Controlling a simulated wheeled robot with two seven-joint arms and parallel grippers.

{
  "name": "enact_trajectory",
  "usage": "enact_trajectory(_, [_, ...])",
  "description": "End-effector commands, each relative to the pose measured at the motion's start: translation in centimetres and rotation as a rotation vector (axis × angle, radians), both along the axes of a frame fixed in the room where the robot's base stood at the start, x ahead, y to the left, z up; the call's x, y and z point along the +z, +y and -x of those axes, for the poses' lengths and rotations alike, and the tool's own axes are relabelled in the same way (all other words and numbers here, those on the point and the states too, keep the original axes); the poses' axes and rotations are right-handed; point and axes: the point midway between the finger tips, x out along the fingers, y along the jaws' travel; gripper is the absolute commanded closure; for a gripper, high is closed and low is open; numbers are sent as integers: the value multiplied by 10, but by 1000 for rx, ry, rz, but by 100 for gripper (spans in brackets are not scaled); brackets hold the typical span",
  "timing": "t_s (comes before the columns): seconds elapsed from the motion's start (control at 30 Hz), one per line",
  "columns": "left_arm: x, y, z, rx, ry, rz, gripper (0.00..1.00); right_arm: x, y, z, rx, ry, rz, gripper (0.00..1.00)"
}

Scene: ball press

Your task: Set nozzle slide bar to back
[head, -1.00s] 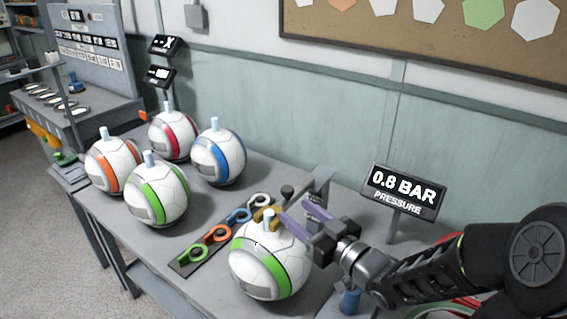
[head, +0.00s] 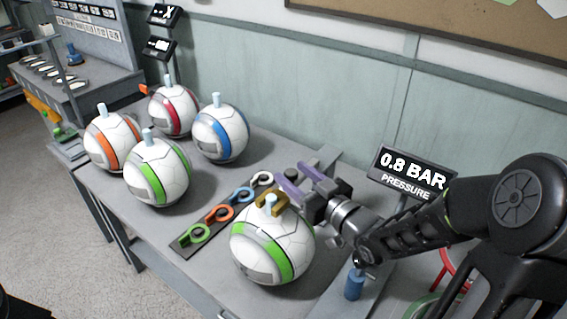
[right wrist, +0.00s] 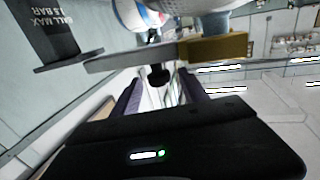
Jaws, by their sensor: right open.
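The nozzle slide bar shows in the right wrist view as a grey bar (right wrist: 130,58) with a brass fork (right wrist: 215,47) at one end and a dark round knob (right wrist: 158,76). In the head view the brass fork (head: 271,203) sits at the pale nozzle of the green-striped ball (head: 270,250). My right gripper (head: 290,172) is open, its purple fingers just behind the fork. In the right wrist view the knob appears between the open fingers; contact cannot be told. In the head view the knob is not clearly visible.
Several striped balls (head: 157,172) stand on the left of the grey table. A strip of coloured rings (head: 219,213) lies beside the near ball. The "0.8 BAR" pressure sign (head: 413,172) stands right of my gripper, and a blue-handled tool (head: 354,285) is below my arm.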

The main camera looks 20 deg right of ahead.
Motion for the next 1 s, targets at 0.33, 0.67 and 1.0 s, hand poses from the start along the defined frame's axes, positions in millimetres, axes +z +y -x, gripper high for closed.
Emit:
enact_trajectory(0.33, [8,0,0,0,1,0,64,0,12,-40,1,0,0,48])
enact_trajectory(0.67, [7,0,0,0,1,0,64,0,12,-42,0,-1,0,52])
enact_trajectory(1.0, [7,0,0,0,1,0,64,0,12,-42,0,-1,0,80])
